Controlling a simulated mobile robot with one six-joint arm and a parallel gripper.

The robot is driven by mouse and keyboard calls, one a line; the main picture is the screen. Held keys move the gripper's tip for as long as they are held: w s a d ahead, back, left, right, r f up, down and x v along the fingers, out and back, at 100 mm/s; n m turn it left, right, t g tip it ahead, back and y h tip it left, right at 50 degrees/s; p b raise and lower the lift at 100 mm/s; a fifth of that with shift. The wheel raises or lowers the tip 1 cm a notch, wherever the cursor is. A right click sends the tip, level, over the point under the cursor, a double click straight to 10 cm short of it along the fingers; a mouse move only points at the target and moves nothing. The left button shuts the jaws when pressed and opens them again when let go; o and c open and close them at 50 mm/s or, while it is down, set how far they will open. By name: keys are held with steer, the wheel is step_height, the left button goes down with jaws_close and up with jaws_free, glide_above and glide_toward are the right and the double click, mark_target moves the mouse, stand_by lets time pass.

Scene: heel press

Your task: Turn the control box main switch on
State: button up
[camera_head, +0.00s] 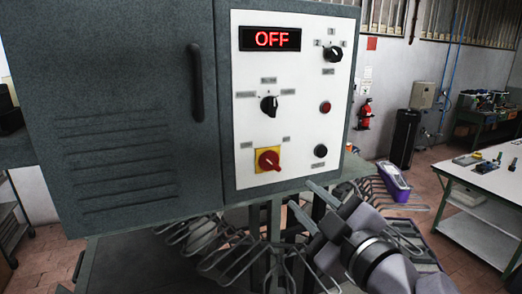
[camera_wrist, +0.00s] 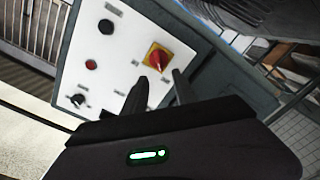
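The control box panel (camera_head: 242,110) is a white plate on a dark grey cabinet, and its display (camera_head: 270,39) reads OFF in red. The main switch (camera_head: 269,159) is a red rotary knob on a yellow square plate, low on the panel's left. It also shows in the wrist view (camera_wrist: 157,58), beyond my fingertips and roughly between them in the picture. My gripper (camera_head: 305,206) is below and right of the switch in the head view. In the wrist view my gripper (camera_wrist: 159,78) has its two fingers apart with nothing between them; it appears clear of the knob.
The panel also carries black selector knobs (camera_head: 333,54) (camera_head: 269,105), a red button (camera_head: 325,107) and a black button (camera_head: 320,151). A rack of bent metal rods (camera_head: 235,262) lies under the box. A white table (camera_head: 492,178) stands at right.

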steer(key=p, duration=0.3)
glide_toward(274, 165)
steer(key=x, duration=0.6)
steer(key=shift+w+a, duration=0.2)
steer(key=shift+w, duration=0.1)
steer(key=shift+w+a+r, duration=0.1)
steer(key=shift+w+r, duration=0.05)
steer(key=shift+w, duration=0.2)
steer(key=shift+f+x, duration=0.2)
steer(key=shift+x, duration=1.05)
steer(key=shift+s+r, duration=0.1)
steer(key=shift+s, duration=0.15)
jaws_close()
